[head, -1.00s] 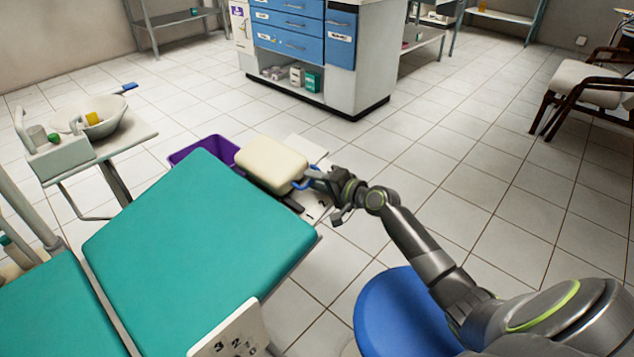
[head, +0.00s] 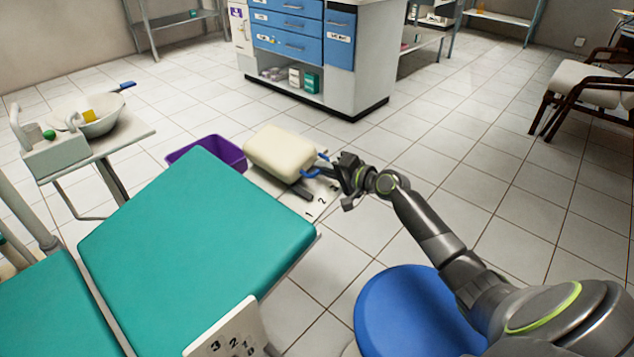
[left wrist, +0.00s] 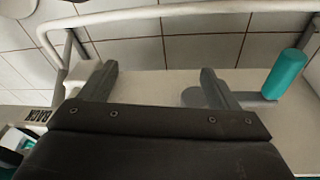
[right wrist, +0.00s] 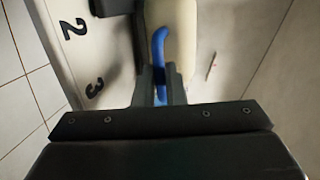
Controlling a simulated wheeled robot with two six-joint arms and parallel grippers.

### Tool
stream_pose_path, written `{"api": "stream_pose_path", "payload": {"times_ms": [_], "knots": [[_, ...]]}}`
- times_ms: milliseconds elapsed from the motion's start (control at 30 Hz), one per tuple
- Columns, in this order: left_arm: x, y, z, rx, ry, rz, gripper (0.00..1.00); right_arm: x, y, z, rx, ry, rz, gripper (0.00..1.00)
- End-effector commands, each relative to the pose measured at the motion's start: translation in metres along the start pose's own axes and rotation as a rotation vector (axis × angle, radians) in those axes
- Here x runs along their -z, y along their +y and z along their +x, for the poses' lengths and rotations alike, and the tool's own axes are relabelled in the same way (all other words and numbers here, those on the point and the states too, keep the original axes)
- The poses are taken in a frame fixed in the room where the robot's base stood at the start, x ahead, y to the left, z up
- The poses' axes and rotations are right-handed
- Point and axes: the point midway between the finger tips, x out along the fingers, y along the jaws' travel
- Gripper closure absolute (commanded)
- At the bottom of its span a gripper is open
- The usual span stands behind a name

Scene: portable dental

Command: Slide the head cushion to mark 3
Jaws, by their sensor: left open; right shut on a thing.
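The cream head cushion (head: 280,153) sits past the far end of the teal chair back, above a white scale plate with black numbers (head: 322,200). A blue handle (head: 318,170) sticks out on its right side. My right gripper (head: 332,168) is shut on this blue handle, which also shows between the fingers in the right wrist view (right wrist: 159,60). My left gripper (left wrist: 160,85) is open and empty, over a pale surface with a white rail.
The teal chair (head: 190,245) fills the lower left. A purple bin (head: 225,150) stands behind it, left of the cushion. A blue stool (head: 405,310) is under my right arm. A second number plate (head: 230,335) is at the chair's near side. A teal cylinder (left wrist: 285,74) is near my left gripper.

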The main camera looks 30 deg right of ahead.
Motion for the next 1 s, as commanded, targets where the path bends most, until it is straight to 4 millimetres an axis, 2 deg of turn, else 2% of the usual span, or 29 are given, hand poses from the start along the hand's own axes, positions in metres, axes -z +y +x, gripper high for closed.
{"api": "stream_pose_path", "payload": {"times_ms": [100, 333, 500, 800, 833, 967, 1000], "knots": [[0.006, 0.006, -0.005, -0.029, 0.058, 0.005, 0.17, 0.024, 0.005, -0.001, 0.000, 0.007, -0.007, 1.00], [0.024, 0.017, -0.028, -0.076, 0.178, 0.020, 0.17, 0.057, 0.003, -0.005, 0.000, 0.007, -0.004, 1.00], [0.029, 0.021, -0.037, -0.089, 0.216, 0.025, 0.17, 0.067, 0.000, -0.007, 0.001, 0.006, -0.002, 1.00], [0.030, 0.021, -0.039, -0.090, 0.218, 0.025, 0.17, 0.069, -0.003, -0.008, 0.003, 0.010, -0.004, 1.00], [0.030, 0.021, -0.039, -0.090, 0.217, 0.025, 0.17, 0.069, -0.003, -0.008, 0.003, 0.010, -0.004, 0.86], [0.030, 0.021, -0.038, -0.089, 0.217, 0.025, 0.17, 0.068, -0.002, -0.007, 0.002, 0.008, -0.003, 0.69], [0.030, 0.021, -0.038, -0.089, 0.217, 0.025, 0.17, 0.068, -0.002, -0.007, 0.002, 0.007, -0.003, 0.67]]}}
